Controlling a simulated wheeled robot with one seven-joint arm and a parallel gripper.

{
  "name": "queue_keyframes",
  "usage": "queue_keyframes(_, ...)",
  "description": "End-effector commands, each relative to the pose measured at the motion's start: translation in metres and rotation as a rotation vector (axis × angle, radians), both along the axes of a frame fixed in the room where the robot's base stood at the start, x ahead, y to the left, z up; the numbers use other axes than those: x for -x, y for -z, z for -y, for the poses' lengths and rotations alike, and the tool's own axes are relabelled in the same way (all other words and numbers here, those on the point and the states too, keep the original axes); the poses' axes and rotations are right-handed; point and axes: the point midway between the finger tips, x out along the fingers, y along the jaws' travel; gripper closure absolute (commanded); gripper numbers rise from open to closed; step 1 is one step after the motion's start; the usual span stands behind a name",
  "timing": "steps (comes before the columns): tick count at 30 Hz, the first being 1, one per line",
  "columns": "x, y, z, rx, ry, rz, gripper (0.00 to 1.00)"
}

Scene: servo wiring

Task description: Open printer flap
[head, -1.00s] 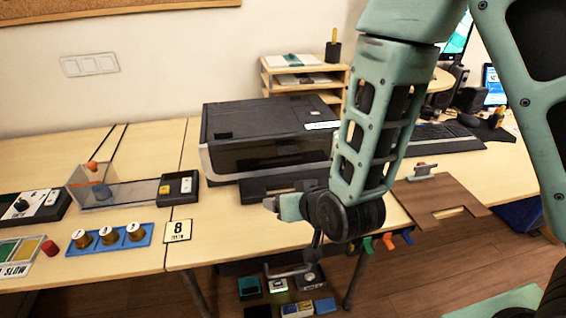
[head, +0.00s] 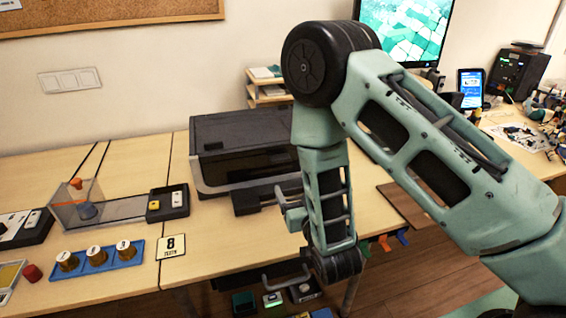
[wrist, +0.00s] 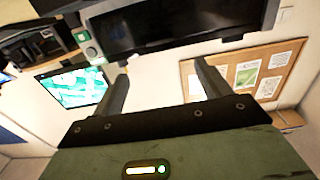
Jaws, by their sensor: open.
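The black and grey printer (head: 240,130) stands on the wooden table, left of my arm. Its lid lies flat and closed. Its dark glossy front panel (head: 235,167) is upright, with a black tray (head: 255,197) sticking out below. My arm hides the printer's right end. My gripper (head: 279,197) is just in front of the printer, near the tray, seen from the side. In the wrist view my gripper (wrist: 160,70) has its two fingers wide apart with nothing between them.
On the table's left are a black switch box (head: 168,201), a clear bin (head: 75,205), a blue tray (head: 97,258) with brass knobs and a number card (head: 171,247). A monitor (head: 403,30) stands behind my arm. Table in front of the printer is bare.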

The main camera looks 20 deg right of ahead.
Motion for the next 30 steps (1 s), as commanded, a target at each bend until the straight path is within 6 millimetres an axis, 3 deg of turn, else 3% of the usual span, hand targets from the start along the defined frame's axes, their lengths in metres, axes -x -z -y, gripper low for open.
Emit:
queue_keyframes(9,-0.068,-0.003,0.000,0.000,0.000,0.003,0.24)
queue_keyframes(15,-0.102,-0.002,0.000,-0.001,-0.001,0.002,0.24)
queue_keyframes(21,-0.120,0.000,0.000,0.000,0.000,-0.001,0.24)
queue_keyframes(30,-0.124,0.000,0.000,0.001,-0.001,-0.001,0.24)
